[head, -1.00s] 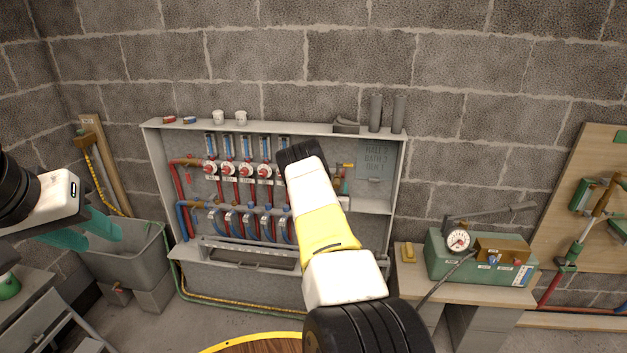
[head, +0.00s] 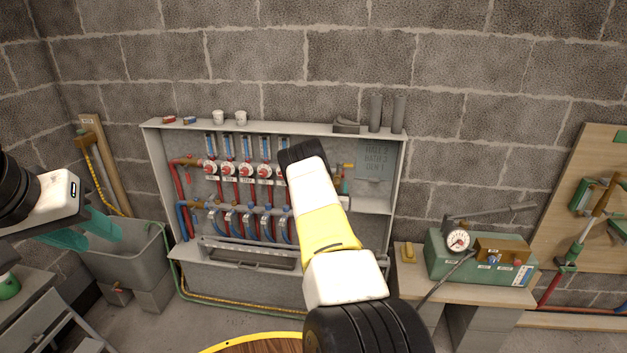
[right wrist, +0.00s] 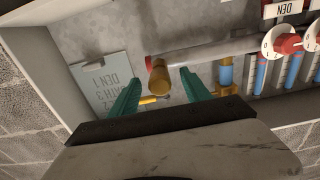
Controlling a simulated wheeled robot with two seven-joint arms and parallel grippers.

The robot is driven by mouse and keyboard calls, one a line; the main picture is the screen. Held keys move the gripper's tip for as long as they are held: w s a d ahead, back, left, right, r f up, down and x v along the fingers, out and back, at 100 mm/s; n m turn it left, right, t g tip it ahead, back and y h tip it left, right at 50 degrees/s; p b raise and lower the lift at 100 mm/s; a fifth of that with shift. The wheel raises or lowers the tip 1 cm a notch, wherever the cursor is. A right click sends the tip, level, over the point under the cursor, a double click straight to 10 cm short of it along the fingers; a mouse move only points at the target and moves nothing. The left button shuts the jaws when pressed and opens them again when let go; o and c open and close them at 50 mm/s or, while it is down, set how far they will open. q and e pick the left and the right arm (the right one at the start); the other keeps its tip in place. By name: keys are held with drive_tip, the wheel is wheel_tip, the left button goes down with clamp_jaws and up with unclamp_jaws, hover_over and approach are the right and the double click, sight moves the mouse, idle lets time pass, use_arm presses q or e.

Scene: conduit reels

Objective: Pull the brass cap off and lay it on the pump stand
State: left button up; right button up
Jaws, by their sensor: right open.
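The brass cap (right wrist: 158,78) sits on the end of a pipe in the manifold cabinet, in the right wrist view. My right gripper (right wrist: 162,82) is open, with one teal finger on each side of the cap and visible gaps between them. In the head view my right forearm hides most of that gripper and the cap. My left gripper (head: 86,234) is empty at the far left, above the grey sink, its teal fingers apart. The pump stand (head: 420,287) is the light-topped bench at right, carrying a green pump box (head: 440,264) with a gauge.
The grey cabinet (head: 275,270) holds red and blue pipes with several valves. Cups and grey tubes stand on its top. A wooden reel (head: 262,346) is at the bottom.

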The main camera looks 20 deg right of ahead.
drive_tip(key=shift+c, duration=0.3)
clamp_jaws()
drive_tip(key=shift+v, duration=3)
